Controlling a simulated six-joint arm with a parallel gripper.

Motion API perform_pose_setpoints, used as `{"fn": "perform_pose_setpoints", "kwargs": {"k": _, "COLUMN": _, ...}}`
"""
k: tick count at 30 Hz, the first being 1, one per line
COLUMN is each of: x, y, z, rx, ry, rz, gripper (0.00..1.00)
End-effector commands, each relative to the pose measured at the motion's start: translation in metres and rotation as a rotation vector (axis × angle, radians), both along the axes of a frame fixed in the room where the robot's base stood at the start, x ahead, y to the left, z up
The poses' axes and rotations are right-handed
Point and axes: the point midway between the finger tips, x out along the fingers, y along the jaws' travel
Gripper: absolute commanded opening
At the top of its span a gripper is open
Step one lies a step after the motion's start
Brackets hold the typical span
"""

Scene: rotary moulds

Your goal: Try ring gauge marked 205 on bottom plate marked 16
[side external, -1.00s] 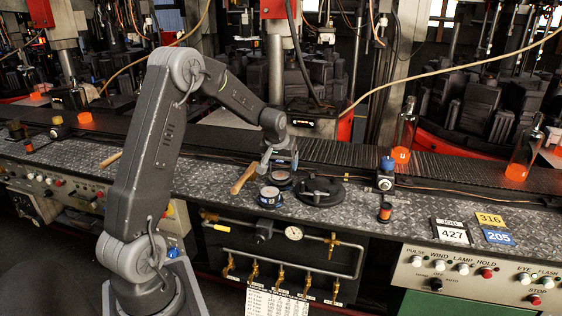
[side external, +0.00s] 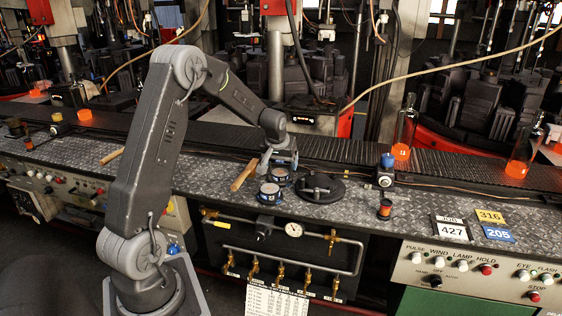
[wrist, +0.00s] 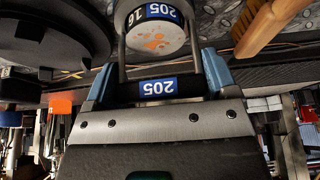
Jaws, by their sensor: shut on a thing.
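My gripper (wrist: 158,85) is shut on the ring gauge, whose dark body carries a blue 205 label (wrist: 160,87) between the blue fingertips. Two thin dark bars run from it toward the bottom plate (wrist: 155,42). That plate is a pale round disc with orange marks, a 16 and its own blue 205 label on the rim. Whether the gauge's ring touches or surrounds the plate cannot be told. In the side view my gripper (side external: 279,160) points down, low over two small round discs on the bench; the fingers partly hide the rear one (side external: 279,175).
A black round piece with a handle (side external: 320,188) lies close to the right of the discs. A wooden-handled brush (side external: 244,177) lies to their left. A blue-capped device (side external: 386,172) and an orange spool (side external: 385,209) stand farther right. The conveyor (side external: 340,155) runs behind.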

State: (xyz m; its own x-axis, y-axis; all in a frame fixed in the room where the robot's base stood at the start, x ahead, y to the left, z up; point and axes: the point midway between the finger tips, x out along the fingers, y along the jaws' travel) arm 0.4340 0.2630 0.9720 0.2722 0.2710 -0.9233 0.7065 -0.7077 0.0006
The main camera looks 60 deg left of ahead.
Motion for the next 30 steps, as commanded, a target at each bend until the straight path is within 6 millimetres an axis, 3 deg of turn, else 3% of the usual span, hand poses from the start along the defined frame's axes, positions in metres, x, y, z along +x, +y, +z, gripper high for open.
{"fn": "perform_pose_setpoints", "kwargs": {"k": 14, "x": 0.0, "y": 0.0, "z": 0.0, "rx": 0.0, "ry": 0.0, "rz": 0.0, "gripper": 0.56}}
{"fn": "perform_pose_setpoints", "kwargs": {"k": 30, "x": 0.0, "y": 0.0, "z": 0.021, "rx": 0.0, "ry": -0.001, "rz": 0.001, "gripper": 0.56}}
